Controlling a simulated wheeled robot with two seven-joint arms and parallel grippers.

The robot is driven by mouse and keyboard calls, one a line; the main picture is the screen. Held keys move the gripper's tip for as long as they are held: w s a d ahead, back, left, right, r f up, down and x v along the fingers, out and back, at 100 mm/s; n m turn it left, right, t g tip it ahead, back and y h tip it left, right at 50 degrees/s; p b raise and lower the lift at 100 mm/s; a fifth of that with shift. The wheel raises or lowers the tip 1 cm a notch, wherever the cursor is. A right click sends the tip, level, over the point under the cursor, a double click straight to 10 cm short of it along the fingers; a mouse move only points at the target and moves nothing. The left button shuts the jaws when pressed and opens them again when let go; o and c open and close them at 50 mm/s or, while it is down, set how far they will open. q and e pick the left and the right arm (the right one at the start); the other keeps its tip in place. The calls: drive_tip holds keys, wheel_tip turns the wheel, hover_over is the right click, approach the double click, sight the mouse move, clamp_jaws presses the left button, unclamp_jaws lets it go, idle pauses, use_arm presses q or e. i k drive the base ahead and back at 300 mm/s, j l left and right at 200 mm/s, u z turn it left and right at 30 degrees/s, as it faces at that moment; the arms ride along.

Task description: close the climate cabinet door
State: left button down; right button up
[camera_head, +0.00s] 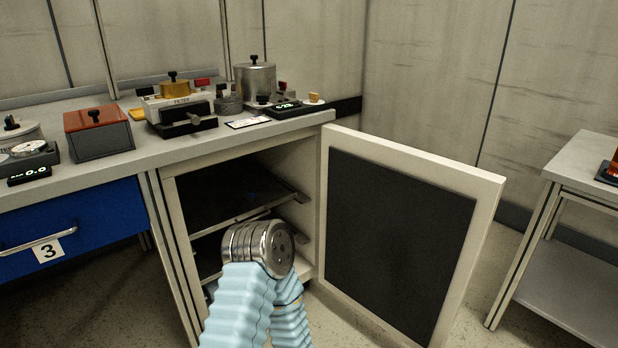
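The climate cabinet (165,215) stands under the worktop, and its front is open. Its door (490,205) is swung wide open to the right, attached at the cabinet's right side. The door has a pale frame and a dark inner panel (395,235) facing me. One of my arms, in a light blue sleeve with a round metal joint (265,247), reaches up from the bottom in front of the opening. It overlaps the opening in the picture, left of the door. No gripper fingers show, so I cannot tell what either gripper holds.
Shelves (235,215) are inside the cabinet. A blue drawer (75,215) labelled 3 is to the left. Instruments, a red-lidded box (98,132) and a metal pot (255,82) stand on the worktop (160,153). A side table (585,160) stands right of the door, with bare floor between.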

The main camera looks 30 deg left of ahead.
sight(404, 230)
drive_tip(key=i+l+u, duration=0.2)
drive_tip(key=l, duration=0.2)
drive_tip(key=l+u, duration=0.35)
drive_tip(key=u, duration=1.2)
